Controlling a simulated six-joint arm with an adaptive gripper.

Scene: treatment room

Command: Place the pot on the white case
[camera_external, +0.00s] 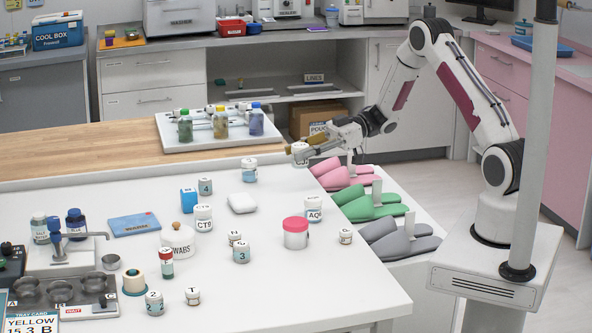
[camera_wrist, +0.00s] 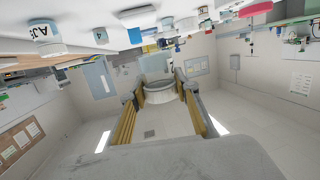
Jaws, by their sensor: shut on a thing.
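My gripper (camera_external: 305,147) reaches in from the right, above the far right edge of the white table. It is shut on a small white pot (camera_external: 300,157) with dark lettering, held clear of the tabletop. In the wrist view the pot (camera_wrist: 160,90) sits between the two yellow-padded fingers of my gripper (camera_wrist: 159,96). The white case (camera_external: 242,203), low with rounded corners, lies on the table, left of and nearer than the held pot. Its top looks bare.
A blue-labelled jar (camera_external: 249,171) stands behind the case, and jar 4 (camera_external: 205,187) and jar CT9 (camera_external: 203,218) stand to its left.

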